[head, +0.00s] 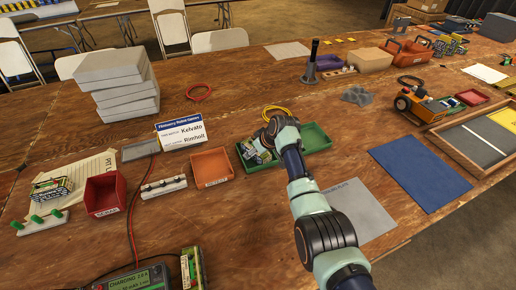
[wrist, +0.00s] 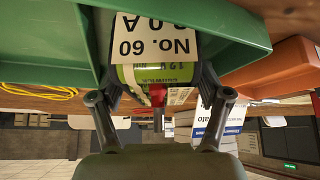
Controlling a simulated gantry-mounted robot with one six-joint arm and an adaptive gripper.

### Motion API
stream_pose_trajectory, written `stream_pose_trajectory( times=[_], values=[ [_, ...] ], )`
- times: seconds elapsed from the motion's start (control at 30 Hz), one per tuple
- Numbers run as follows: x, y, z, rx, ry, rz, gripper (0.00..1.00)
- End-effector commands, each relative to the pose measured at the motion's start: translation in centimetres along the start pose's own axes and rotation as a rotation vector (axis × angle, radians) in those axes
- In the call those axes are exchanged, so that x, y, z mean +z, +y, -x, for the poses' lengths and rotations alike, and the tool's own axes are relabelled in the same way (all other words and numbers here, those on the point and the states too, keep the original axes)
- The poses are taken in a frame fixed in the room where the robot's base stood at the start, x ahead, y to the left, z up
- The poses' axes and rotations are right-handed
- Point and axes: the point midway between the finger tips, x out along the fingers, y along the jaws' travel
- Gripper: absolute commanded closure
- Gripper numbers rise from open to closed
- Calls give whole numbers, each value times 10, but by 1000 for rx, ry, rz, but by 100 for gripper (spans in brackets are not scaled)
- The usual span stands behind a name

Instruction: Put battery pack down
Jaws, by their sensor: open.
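A battery pack (head: 258,152) with a green, white and black wrap lies in the left part of the green tray (head: 315,137). In the wrist view the pack (wrist: 157,74) shows a green wrap, a red end piece and a white "No. 60" label, beside the wall of the green tray (wrist: 45,48). My gripper (wrist: 158,90) is open, with one finger on each side of the pack. Whether the fingers touch it I cannot tell. In the head view my arm hides most of the gripper and part of the tray.
An orange tray (head: 211,167) and a name sign (head: 182,132) stand left of the green tray. A yellow cable coil (head: 278,112) lies behind it. A grey sheet (head: 360,208) and a blue mat (head: 423,172) lie to the right. A charger (head: 135,280) stands at the front left.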

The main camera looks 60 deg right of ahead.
Motion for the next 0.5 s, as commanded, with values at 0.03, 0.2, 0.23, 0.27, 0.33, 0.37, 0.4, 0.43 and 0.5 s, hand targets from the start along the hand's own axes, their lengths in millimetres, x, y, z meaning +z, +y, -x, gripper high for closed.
stream_pose_trajectory(
  times=[0.03, 0.2, 0.23, 0.27, 0.33, 0.37, 0.4, 0.43, 0.5],
  values=[
    [-2, 0, 7, 1, 2, 0, 23],
    [-5, 1, 43, 3, 4, -1, 23],
    [-6, 1, 52, 3, 4, -1, 23],
    [-5, 1, 60, 2, 3, 0, 23],
    [-5, 1, 78, 3, 4, 0, 23],
    [-4, 1, 84, 3, 3, 0, 23],
    [-4, 1, 93, 3, 3, 0, 23],
    [-3, 1, 99, 2, 2, 0, 23],
    [-3, 1, 109, 2, 3, 0, 23]
  ],
)
